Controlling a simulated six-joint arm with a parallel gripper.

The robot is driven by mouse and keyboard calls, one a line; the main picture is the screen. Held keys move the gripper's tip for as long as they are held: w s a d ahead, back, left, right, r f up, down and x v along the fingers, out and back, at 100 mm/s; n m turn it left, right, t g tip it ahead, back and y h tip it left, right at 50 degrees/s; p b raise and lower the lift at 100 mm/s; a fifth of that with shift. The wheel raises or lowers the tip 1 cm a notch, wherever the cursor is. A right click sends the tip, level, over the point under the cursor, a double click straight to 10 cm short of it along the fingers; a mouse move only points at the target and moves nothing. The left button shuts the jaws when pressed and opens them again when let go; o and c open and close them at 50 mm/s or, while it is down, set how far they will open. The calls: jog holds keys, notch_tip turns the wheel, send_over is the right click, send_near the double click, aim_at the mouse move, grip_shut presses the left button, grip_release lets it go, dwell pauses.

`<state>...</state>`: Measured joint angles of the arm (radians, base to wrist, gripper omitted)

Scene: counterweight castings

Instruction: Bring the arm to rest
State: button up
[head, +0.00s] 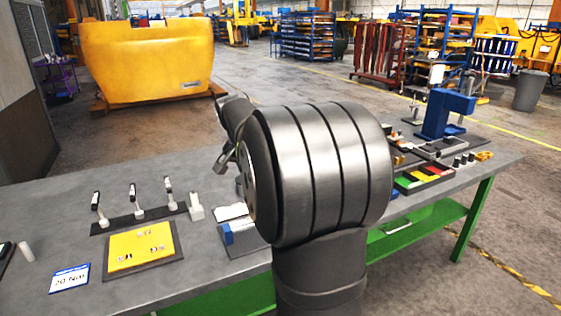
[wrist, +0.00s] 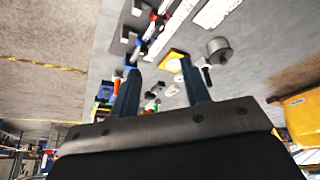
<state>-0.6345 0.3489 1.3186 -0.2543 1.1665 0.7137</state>
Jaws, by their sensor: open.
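My gripper (wrist: 160,66) shows in the wrist view as two dark blue fingers standing apart with a clear gap. Nothing is seen held between them. The grey bench top with small tools and parts lies some way beyond the fingertips. In the head view my large dark arm link fills the middle of the picture, and the gripper itself cannot be made out there. The arm hides the centre of the grey workbench (head: 60,225).
A yellow plate (head: 140,247), a tool stand (head: 138,216) and a label card (head: 69,278) lie on the bench's left. A blue press (head: 443,113) and coloured trays (head: 424,177) stand on its right. A yellow casting (head: 148,62) stands behind, across open floor.

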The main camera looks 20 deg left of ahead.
jog(key=x, duration=1.7)
jog(key=shift+d+f, duration=0.1)
jog(key=shift+f, duration=0.1)
jog(key=shift+r, duration=0.1)
jog(key=v, duration=1.8)
jog(key=x, duration=1.8)
jog(key=shift+d+n+y, duration=0.15)
jog(key=shift+n+y, duration=0.45)
jog(key=shift+n, duration=1.1)
jog(key=shift+w+d+n+g+y, duration=0.1)
jog(key=shift+n+g+y, duration=0.3)
jog(key=shift+n, duration=0.9)
jog(key=shift+n+g+y, duration=0.2)
jog(key=shift+n+y, duration=0.3)
jog(key=shift+n, duration=0.8)
jog(key=shift+w+d+n+g+y, duration=0.1)
jog(key=shift+n+g+y, duration=0.2)
jog(key=shift+n, duration=0.8)
jog(key=shift+w+n+g+y, duration=0.15)
jog(key=shift+n+g, duration=0.25)
jog(key=shift+n, duration=0.7)
jog(key=shift+n+g+y, duration=0.35)
jog(key=shift+n+g, duration=0.45)
jog(key=shift+n, duration=1.3)
